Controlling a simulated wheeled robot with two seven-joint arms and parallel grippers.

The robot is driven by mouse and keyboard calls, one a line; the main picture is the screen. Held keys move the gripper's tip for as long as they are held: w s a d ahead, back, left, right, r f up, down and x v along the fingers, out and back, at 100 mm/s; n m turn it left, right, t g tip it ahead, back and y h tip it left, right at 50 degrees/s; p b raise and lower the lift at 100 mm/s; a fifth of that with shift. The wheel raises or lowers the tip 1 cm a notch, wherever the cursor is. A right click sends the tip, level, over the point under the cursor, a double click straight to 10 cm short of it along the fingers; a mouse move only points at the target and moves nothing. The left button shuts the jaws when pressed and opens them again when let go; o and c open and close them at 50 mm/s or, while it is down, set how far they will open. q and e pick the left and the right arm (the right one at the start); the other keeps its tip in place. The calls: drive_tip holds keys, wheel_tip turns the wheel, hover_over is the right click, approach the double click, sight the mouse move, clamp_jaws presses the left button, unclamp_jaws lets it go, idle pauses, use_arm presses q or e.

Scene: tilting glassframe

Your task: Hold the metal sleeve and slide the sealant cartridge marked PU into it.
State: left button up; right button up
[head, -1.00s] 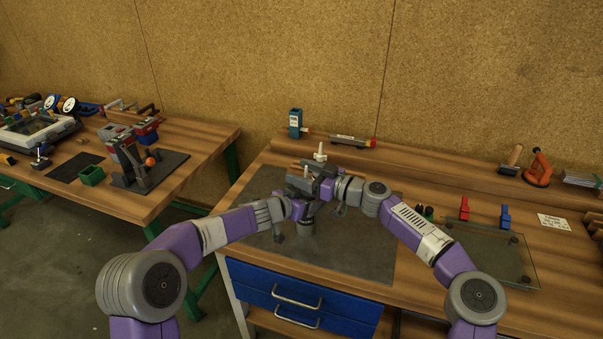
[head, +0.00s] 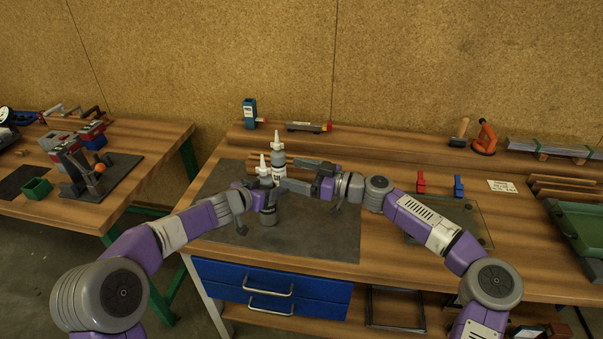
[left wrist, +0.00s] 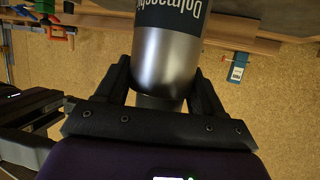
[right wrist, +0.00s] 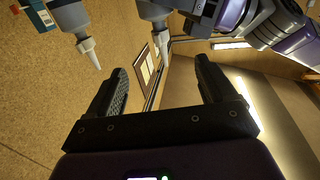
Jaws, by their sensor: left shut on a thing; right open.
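A second cartridge (head: 279,150) with a white nozzle stands upright just behind. I cannot read PU on either. My right gripper (head: 288,176) is open and empty beside them; the right wrist view shows bare jaws (right wrist: 160,85).
Red (head: 421,183) and blue (head: 459,186) clamps stand by a glass pane (head: 470,222) at right. The mat's (head: 320,235) front right is clear.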

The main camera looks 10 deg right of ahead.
use_arm(q)
drive_tip(key=shift+d, duration=0.1)
use_arm(e)
drive_tip(key=shift+s+d+r, duration=0.15)
drive_tip(key=shift+s+d, duration=0.1)
drive_tip(key=shift+d, duration=0.3)
use_arm(q)
drive_tip(key=o, duration=1.2)
